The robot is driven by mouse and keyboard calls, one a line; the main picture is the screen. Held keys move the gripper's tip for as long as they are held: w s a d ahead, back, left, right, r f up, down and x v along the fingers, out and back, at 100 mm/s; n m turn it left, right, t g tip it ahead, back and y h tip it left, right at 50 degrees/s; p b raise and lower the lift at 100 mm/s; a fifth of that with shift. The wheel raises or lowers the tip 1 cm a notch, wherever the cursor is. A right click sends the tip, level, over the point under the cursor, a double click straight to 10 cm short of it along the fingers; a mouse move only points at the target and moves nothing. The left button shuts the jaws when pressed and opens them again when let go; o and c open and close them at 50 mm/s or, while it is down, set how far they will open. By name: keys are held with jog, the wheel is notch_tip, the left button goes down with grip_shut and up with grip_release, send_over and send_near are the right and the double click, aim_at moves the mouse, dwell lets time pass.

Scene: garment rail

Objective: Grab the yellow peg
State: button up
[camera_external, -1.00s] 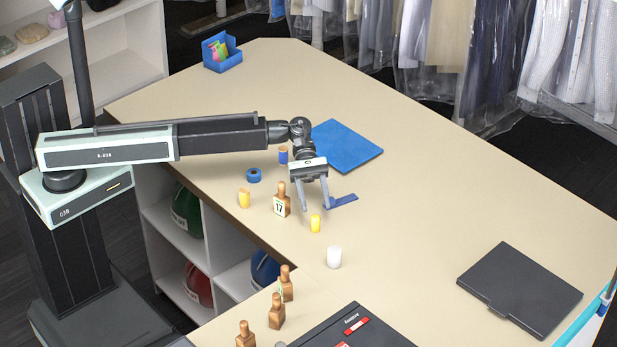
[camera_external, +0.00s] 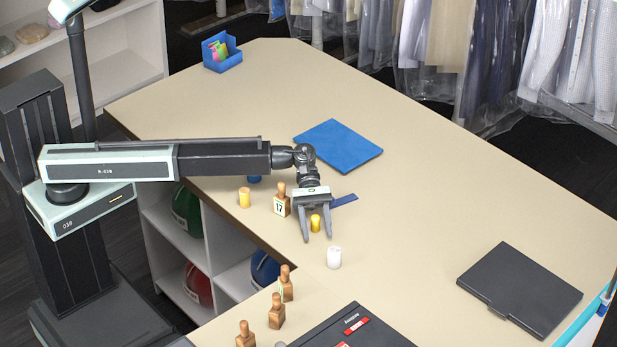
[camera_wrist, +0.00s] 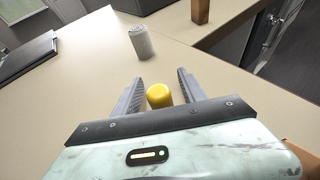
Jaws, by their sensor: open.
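A small yellow peg (camera_external: 316,223) stands upright on the beige counter. My gripper (camera_external: 318,238) is open, low over the counter, with one finger on each side of this peg. In the wrist view the yellow peg (camera_wrist: 160,95) sits between the two fingers (camera_wrist: 160,88), near the palm, with gaps on both sides. A second yellow peg (camera_external: 244,198) stands further left on the counter, clear of the gripper.
A white peg (camera_external: 334,257) stands just in front of the fingertips; it also shows in the wrist view (camera_wrist: 141,42). A wooden stamp tagged 17 (camera_external: 282,200) stands close left of the gripper. A blue strip (camera_external: 344,200) lies behind it.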

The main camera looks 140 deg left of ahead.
grip_shut()
jog(key=shift+r, duration=0.1)
